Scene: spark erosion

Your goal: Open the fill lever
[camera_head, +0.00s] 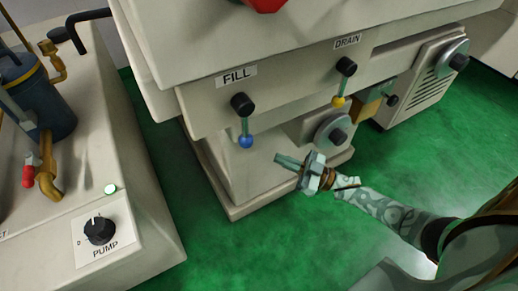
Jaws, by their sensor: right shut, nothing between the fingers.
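The fill lever (244,126) hangs down from a black hub under the FILL label (237,76) on the machine's front panel. It is a thin rod with a blue ball (245,142) at its lower end. My right gripper (278,158) is shut and empty. In the picture it is just below and to the right of the blue ball, apart from it. My left gripper does not show.
A drain lever (341,89) with a yellow ball hangs to the right under the DRAIN label (348,41). A handwheel (333,134) is below it. A pump cabinet (145,215) with a black knob (100,230) stands at left. Green floor (215,255) is clear in front.

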